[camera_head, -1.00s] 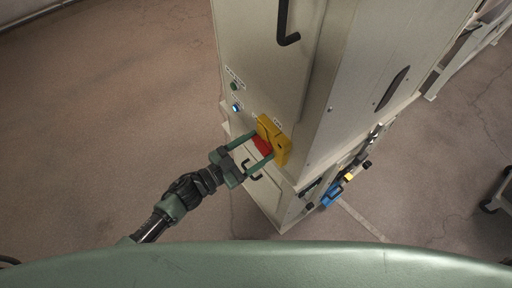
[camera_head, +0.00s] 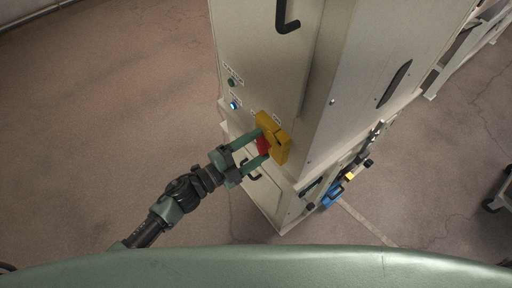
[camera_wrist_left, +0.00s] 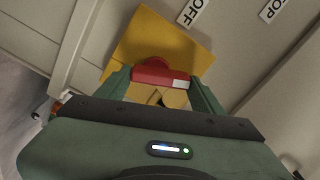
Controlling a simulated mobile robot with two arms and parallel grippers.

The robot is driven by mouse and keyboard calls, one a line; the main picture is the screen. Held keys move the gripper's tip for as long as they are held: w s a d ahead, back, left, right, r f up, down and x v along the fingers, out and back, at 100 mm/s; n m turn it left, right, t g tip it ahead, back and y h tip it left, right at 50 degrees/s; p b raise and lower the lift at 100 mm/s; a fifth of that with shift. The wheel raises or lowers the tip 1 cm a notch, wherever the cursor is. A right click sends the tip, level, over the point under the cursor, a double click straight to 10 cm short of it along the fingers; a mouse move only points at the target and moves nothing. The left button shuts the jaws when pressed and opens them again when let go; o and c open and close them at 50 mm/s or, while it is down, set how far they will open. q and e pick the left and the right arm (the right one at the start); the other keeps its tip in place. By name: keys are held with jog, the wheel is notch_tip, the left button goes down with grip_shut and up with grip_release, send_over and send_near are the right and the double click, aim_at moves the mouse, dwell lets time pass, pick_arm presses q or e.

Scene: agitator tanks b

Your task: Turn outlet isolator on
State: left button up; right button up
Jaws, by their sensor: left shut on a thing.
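The outlet isolator is a red handle (camera_head: 263,147) on a yellow backing (camera_head: 280,134) low on the front of the pale cabinet. In the left wrist view the red handle (camera_wrist_left: 155,72) lies across the yellow plate (camera_wrist_left: 160,36), beside a white label reading OFF (camera_wrist_left: 192,12). My left gripper (camera_head: 261,147) is shut on the handle, with a green finger at each end of it. The gripper body hides the lower part of the isolator in the wrist view. My right gripper is in neither view.
The pale cabinet (camera_head: 248,55) has a black handle (camera_head: 286,22) above, and a green button (camera_head: 231,82) and a lit blue button (camera_head: 234,105) left of the isolator. Blue and black fittings (camera_head: 332,194) stick out at its right side. The floor (camera_head: 110,110) to the left is clear.

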pick_arm(q)
jog(key=m+b, duration=0.1)
jog(key=m, duration=0.2)
jog(key=shift+s+f, duration=0.1)
jog(key=shift+f, duration=0.1)
jog(key=shift+m+b, duration=0.4)
jog(key=shift+m, duration=0.4)
jog(key=o, duration=1.4)
jog(key=shift+c, duration=0.2)
jog(key=shift+r, duration=0.1)
jog(key=shift+s, duration=0.1)
jog(key=b+v, duration=0.1)
jog(key=v, duration=0.6)
jog(key=shift+s+a, duration=0.2)
jog(key=shift+a, duration=0.05)
